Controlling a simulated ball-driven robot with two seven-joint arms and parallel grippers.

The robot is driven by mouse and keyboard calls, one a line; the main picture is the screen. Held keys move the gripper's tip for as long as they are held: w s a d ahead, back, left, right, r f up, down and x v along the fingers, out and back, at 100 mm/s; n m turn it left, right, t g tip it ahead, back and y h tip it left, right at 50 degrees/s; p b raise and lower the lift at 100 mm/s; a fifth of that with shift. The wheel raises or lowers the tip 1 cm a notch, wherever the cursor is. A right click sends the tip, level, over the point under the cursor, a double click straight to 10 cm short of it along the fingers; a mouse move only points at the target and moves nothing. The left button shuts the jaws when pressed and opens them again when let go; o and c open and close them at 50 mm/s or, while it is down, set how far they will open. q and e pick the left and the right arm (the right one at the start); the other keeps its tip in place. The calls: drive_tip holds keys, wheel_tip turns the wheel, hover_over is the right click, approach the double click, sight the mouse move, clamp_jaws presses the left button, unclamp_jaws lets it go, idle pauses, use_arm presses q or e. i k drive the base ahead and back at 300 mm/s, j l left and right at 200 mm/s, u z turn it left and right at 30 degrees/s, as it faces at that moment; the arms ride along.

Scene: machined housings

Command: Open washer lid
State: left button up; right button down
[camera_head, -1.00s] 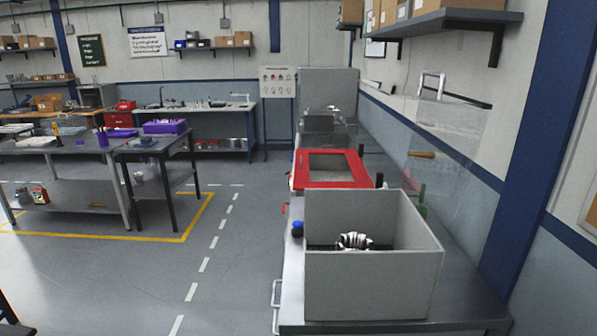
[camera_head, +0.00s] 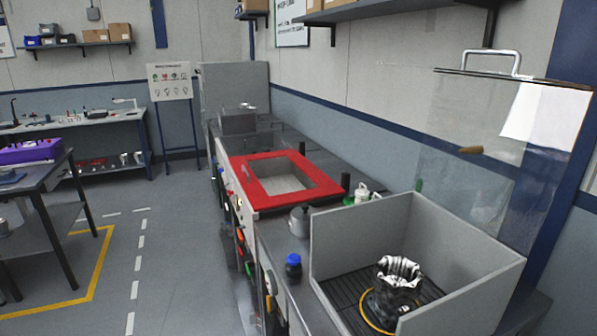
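A grey open-topped box (camera_head: 355,232) stands on the bench at the lower right. A clear panel (camera_head: 470,140) with a silver handle (camera_head: 491,58) along its top edge stands upright at the back of this box, like a raised lid. A shiny metal housing (camera_head: 399,275) sits inside the box on a dark slatted floor. Farther along the bench, a red frame (camera_head: 262,196) with a rectangular window lies flat over a unit. I cannot tell which of the two is the washer. Neither of my grippers is in view.
A blue-capped dark bottle (camera_head: 293,267) and a grey kettle-like vessel (camera_head: 300,220) stand on the bench beside the box. A table with a purple tray (camera_head: 30,151) is at the left. The floor between table and bench is clear.

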sight(259, 200)
drive_tip(key=i+j+z, duration=0.15)
drive_tip(key=j, duration=0.25)
drive_tip(key=i+j+z, duration=0.15)
drive_tip(key=i+j, duration=0.15)
drive_tip(key=i+j+z, duration=0.15)
drive_tip(key=j, duration=0.4)
drive_tip(key=i+j+z, duration=0.15)
drive_tip(key=j, duration=0.3)
drive_tip(key=i+j+z, duration=0.15)
drive_tip(key=j, duration=0.35)
drive_tip(key=i+j+z, duration=0.15)
drive_tip(key=j, duration=0.35)
drive_tip(key=i+j+z, duration=0.15)
drive_tip(key=j, duration=0.35)
drive_tip(key=i+j+z, duration=0.15)
drive_tip(key=j, duration=0.35)
